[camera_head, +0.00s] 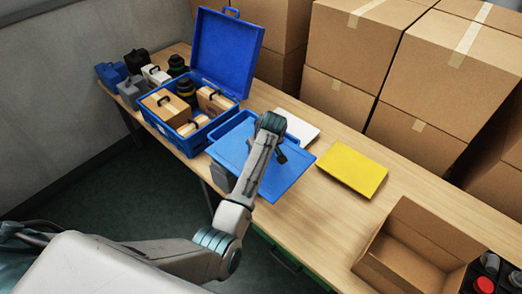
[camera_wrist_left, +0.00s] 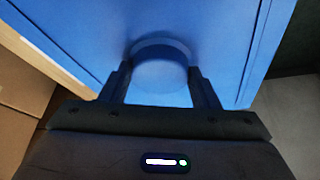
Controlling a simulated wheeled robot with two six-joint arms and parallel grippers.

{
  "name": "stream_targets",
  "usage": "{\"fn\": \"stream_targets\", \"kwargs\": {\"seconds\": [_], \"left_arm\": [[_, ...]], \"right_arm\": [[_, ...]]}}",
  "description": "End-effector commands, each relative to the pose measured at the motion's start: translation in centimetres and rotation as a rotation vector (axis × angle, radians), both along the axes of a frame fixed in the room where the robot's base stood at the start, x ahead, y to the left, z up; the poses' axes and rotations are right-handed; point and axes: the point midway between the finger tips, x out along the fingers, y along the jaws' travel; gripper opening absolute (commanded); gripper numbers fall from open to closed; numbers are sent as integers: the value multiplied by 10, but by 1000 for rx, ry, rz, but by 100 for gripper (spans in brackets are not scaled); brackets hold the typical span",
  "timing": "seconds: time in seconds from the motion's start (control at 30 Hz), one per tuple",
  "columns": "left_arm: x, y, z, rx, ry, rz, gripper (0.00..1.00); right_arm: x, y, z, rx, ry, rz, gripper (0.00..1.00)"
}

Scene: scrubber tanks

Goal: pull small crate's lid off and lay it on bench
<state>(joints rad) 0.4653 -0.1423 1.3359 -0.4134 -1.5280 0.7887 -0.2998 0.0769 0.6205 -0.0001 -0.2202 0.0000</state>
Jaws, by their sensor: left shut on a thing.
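The small blue crate (camera_head: 233,125) stands on the bench (camera_head: 318,222), beside a larger blue crate. Its flat blue lid (camera_head: 292,172) covers its near part in the head view and extends to the right beyond it. The lid looks shifted from the crate; I cannot tell whether they touch. My left gripper (camera_head: 281,156) is at the lid, partly hidden by my wrist. In the left wrist view, the fingers (camera_wrist_left: 163,85) are shut on the rounded handle of the lid (camera_wrist_left: 100,40). My right gripper is in neither view.
A larger open blue crate (camera_head: 190,140) holding boxes stands at left. A white pad (camera_head: 298,128) and a yellow pad (camera_head: 351,169) lie behind and right of the lid. An open cardboard box (camera_head: 420,245) stands at right. Bare bench lies between lid and box.

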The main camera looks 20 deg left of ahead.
Motion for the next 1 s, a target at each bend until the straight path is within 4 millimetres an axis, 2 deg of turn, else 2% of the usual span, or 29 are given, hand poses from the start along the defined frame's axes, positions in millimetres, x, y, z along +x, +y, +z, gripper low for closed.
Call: {"fn": "stream_targets", "kwargs": {"seconds": [0.7,1.0], "left_arm": [[0,0,37,0,-2,1,26],[0,0,44,0,0,0,26]], "right_arm": [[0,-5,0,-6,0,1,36],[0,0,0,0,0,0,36]]}}
